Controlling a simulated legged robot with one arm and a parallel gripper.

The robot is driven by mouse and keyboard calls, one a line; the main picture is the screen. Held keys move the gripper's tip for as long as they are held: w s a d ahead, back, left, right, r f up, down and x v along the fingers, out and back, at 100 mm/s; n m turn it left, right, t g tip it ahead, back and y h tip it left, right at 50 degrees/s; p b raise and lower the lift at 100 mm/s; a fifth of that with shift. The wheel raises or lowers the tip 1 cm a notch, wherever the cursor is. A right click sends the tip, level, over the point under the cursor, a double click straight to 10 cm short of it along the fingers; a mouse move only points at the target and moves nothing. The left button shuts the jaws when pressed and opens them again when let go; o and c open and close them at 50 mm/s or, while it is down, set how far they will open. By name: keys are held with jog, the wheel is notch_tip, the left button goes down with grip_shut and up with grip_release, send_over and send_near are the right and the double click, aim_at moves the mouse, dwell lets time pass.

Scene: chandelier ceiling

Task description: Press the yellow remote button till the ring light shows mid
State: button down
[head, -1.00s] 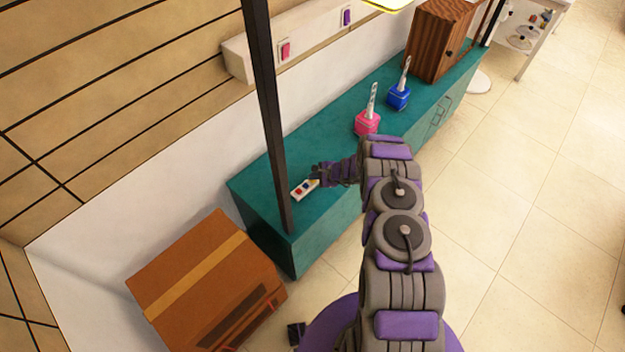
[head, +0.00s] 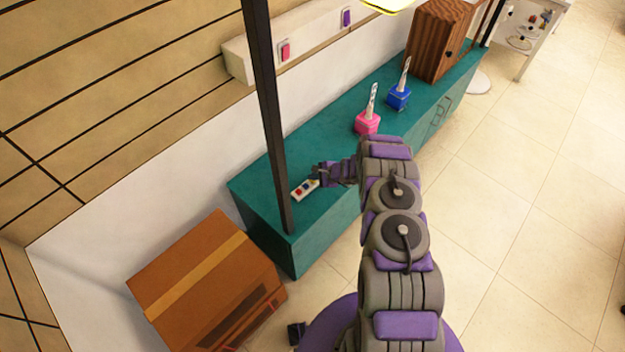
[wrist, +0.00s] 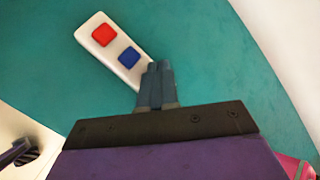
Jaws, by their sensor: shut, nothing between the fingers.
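The white remote (head: 305,189) lies flat on the teal cabinet top (head: 330,140), near its near left end. In the wrist view the remote (wrist: 112,48) shows a red button (wrist: 104,34) and a blue button (wrist: 128,57). A yellow button cannot be made out in the wrist view; my fingers cover that end of the remote. My gripper (head: 318,172) is shut and empty, its tips over the remote's end; in the wrist view its fingertips (wrist: 159,68) sit just past the blue button. Contact cannot be told. A lit yellow-edged light (head: 390,5) shows only partly at the top edge.
A black post (head: 267,110) stands close left of my gripper. A pink holder (head: 367,122) and a blue holder (head: 398,96) stand on the cabinet, with a wooden box (head: 440,40) behind. A cardboard box (head: 200,280) sits on the floor.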

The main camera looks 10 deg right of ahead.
jog(key=shift+r, duration=0.45)
jog(key=shift+w+r+p, duration=0.1)
jog(key=shift+r+p, duration=0.5)
jog(key=shift+r, duration=1.95)
jog(key=shift+f, duration=0.1)
dwell(0.4)
